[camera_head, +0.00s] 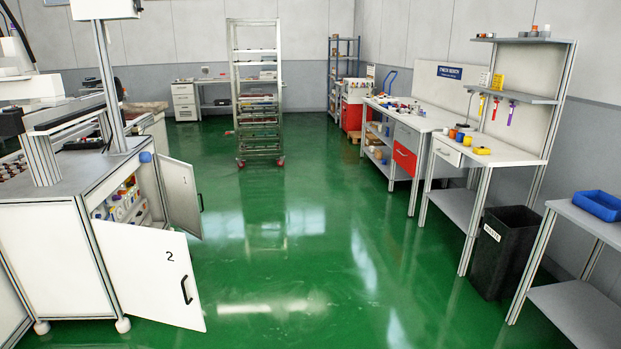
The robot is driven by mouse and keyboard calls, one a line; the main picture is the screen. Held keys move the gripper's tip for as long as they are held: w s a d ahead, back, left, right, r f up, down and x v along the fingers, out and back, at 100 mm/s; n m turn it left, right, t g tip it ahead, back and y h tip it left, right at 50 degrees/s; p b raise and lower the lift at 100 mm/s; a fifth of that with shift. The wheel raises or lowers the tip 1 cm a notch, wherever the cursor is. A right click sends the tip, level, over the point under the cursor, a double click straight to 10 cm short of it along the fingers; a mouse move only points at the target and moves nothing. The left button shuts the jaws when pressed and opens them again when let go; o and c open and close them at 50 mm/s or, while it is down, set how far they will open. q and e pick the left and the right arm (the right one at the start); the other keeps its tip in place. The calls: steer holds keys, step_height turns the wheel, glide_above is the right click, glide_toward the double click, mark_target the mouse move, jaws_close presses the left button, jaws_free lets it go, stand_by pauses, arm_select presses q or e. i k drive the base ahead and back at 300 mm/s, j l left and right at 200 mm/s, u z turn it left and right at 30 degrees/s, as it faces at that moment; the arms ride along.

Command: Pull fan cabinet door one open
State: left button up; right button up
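A white cabinet (45,262) with a grey top stands at the left. Its near door (150,272), marked 2 and with a black handle (186,290), stands swung open toward the aisle. A second white door (180,193) on the far side of the opening also stands open; a dark handle shows at its edge. I can read no number on it, so I cannot tell from a label whether it is door one. Between the doors, shelves hold small coloured items (124,204). Neither of my grippers is in view.
Open green floor (290,240) lies right of the doors. A wheeled rack (257,95) stands at the back. Workbenches (490,150) line the right wall, with a black bin (505,250) and a table with a blue tray (598,205) nearer me.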

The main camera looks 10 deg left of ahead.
mark_target(177, 177)
steer(key=i, duration=2.45)
steer(key=i+l+u, duration=0.15)
steer(key=i+u, duration=0.2)
steer(key=i, duration=0.2)
steer(key=i+l+u, duration=0.35)
steer(key=i, duration=0.15)
steer(key=i+l+u, duration=0.35)
steer(key=i, duration=0.15)
steer(key=i+l+u, duration=0.5)
steer(key=l+u, duration=0.2)
steer(key=i+l+u, duration=0.2)
steer(key=l+u, duration=0.15)
steer(key=i+l+u, duration=0.1)
steer(key=l+u, duration=0.25)
steer(key=l, duration=0.1)
